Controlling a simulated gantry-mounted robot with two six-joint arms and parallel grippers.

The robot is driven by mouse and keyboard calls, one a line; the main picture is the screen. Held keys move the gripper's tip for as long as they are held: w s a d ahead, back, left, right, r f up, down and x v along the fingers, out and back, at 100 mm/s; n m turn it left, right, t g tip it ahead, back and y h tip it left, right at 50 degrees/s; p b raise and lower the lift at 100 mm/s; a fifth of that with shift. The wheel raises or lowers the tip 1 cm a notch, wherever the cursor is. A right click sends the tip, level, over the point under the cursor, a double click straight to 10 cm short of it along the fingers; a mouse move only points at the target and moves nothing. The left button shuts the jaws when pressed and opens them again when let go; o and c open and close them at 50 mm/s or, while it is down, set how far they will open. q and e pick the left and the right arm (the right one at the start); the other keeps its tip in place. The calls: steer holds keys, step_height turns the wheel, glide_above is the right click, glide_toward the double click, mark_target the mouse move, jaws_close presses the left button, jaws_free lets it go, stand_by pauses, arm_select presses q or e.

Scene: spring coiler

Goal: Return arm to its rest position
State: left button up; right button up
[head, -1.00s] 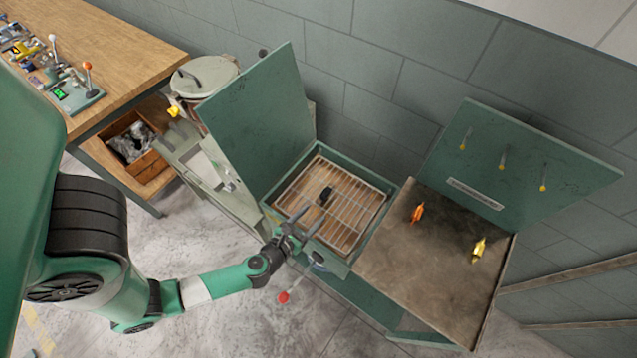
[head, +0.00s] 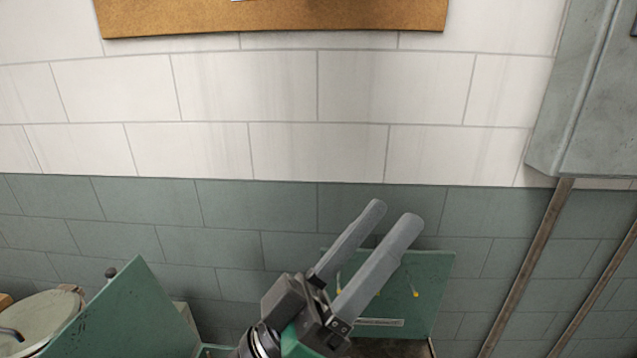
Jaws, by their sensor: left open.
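My left gripper (head: 381,235) is raised in the lower middle of the head view, its two grey fingers pointing up and to the right. The fingers are parted with nothing between them. Behind it is the green back panel (head: 436,275) with yellow-tipped pegs and a label plate, partly covered by the fingers. The raised green lid (head: 130,315) stands at the lower left. The wire rack and most of the worktop are out of view. My right gripper is not in view.
A pale round-lidded drum (head: 40,318) is at the lower left edge. A cork board (head: 270,18) hangs on the wall above. A grey cabinet (head: 590,95) and brown pipes (head: 530,265) are on the right. The wall around the gripper is otherwise clear.

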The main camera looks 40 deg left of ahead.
arm_select(q)
steer(key=s+a+r+m+t+y, duration=0.2)
steer(key=r+y, duration=0.4)
steer(key=r, duration=0.3)
steer(key=s+a, duration=0.1)
steer(key=s, duration=0.1)
steer(key=shift+s+a+y, duration=0.2)
steer(key=shift+s+y, duration=0.1)
steer(key=shift+y, duration=0.1)
steer(key=shift+h, duration=0.3)
